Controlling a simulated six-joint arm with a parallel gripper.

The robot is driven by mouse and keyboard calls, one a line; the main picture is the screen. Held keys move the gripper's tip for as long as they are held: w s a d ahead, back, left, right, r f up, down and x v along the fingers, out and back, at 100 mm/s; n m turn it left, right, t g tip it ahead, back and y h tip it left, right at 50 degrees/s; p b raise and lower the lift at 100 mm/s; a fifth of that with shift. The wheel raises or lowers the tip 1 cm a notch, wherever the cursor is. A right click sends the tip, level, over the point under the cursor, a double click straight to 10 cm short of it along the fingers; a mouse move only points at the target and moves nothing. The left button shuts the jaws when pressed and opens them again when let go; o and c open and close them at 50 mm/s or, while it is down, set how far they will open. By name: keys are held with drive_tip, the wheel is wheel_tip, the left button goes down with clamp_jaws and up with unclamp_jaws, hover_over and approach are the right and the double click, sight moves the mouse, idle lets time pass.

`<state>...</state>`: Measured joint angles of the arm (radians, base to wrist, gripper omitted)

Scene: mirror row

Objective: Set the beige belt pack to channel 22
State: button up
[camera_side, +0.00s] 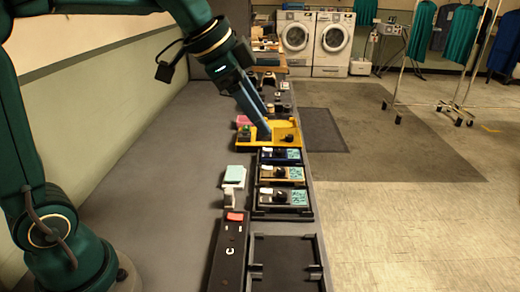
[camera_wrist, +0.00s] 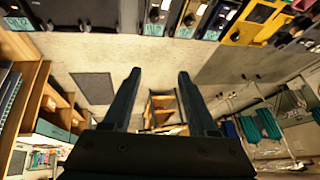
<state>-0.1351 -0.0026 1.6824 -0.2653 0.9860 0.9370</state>
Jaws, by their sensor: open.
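In the side view, the beige belt pack (camera_side: 270,173) lies in the middle of a row of three packs in black holders. It has a dark knob and a teal label; its channel setting is too small to read. A dark blue pack (camera_side: 270,154) lies behind it and a black pack (camera_side: 268,197) in front. My gripper (camera_side: 264,137) points down over the yellow tray, behind the packs, apart from the beige one. In the wrist view, my gripper (camera_wrist: 159,74) shows two parted fingers with nothing between them. Packs run along the top edge there, partly cut off.
The yellow tray (camera_side: 243,144) holds a dark item. A black panel (camera_side: 229,255) with a red top piece and an empty black holder (camera_side: 284,262) are at the front. The bench's left side is clear.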

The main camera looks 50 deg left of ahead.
drive_tip(key=w+a+f, duration=0.2)
drive_tip(key=w+f, duration=0.1)
drive_tip(key=w, duration=0.2)
drive_tip(key=g+h, duration=0.1)
drive_tip(key=g, duration=0.1)
hover_over(280, 170)
drive_tip(key=s+a, duration=0.2)
drive_tip(key=f, duration=1.1)
drive_tip(key=shift+d, duration=0.25)
drive_tip(key=x, duration=0.3)
drive_tip(key=shift+f, duration=0.5)
drive_tip(key=shift+w+d+f, duration=0.1)
drive_tip(key=shift+w+f, duration=0.1)
drive_tip(key=shift+f, duration=0.45)
